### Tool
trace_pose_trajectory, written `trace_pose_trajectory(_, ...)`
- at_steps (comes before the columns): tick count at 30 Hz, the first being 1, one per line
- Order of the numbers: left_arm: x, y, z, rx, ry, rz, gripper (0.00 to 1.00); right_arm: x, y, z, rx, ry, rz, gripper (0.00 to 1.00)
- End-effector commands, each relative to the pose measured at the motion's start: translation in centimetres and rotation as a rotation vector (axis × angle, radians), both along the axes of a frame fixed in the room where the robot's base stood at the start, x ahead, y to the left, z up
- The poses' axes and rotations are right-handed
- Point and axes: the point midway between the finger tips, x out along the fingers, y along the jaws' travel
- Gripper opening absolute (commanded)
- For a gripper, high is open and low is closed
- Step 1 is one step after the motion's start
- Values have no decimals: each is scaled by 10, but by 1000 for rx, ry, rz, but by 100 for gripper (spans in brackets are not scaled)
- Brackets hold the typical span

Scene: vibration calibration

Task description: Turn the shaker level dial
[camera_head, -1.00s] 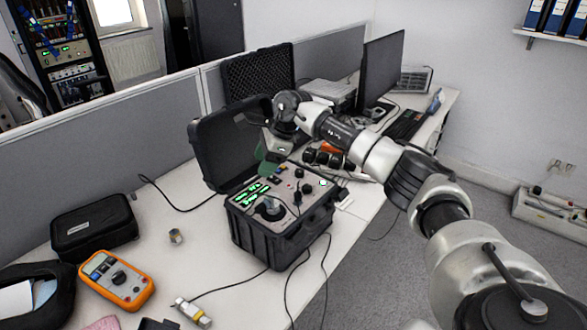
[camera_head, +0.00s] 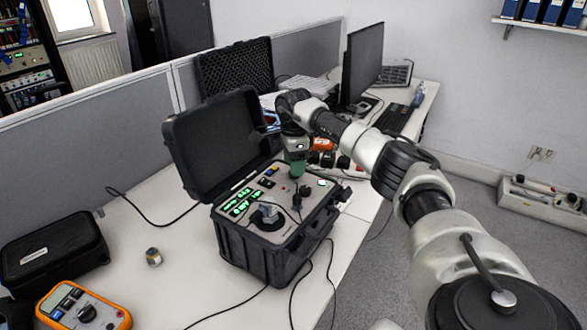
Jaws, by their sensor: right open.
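The shaker is a black open case (camera_head: 255,250) on the white desk, with its lid (camera_head: 222,140) tilted up behind. Its grey panel carries green lit displays (camera_head: 240,201), several small knobs and a large round shaker head (camera_head: 267,217). Small dark knobs (camera_head: 304,190) sit on the right half of the panel; I cannot tell which one is the level dial. My right gripper (camera_head: 297,168) points down above the back right part of the panel, with green fingers. It is open and appears to hold nothing. Whether it touches a knob cannot be told. My left gripper is not in view.
An orange multimeter (camera_head: 84,308), a black pouch (camera_head: 50,254) and a small metal cylinder (camera_head: 153,257) lie on the desk at left. A monitor (camera_head: 362,62) stands behind my arm. Grey partitions (camera_head: 90,130) border the desk. Cables hang over the front edge.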

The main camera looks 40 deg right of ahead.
Motion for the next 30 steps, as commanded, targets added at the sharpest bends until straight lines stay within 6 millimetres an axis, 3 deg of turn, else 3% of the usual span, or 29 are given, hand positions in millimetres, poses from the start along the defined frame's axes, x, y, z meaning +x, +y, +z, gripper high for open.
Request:
trace_pose_trajectory(6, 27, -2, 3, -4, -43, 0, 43, 0, 0, -21, 1, 0, 0, 57)
trace_pose_trajectory(16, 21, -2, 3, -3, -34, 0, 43, 0, 0, -24, 0, -1, 0, 55)
trace_pose_trajectory(25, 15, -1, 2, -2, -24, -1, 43, 0, 0, -24, 0, -1, 0, 9)
trace_pose_trajectory(30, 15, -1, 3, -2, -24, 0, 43, 0, 0, -23, 0, -1, -6, 8)
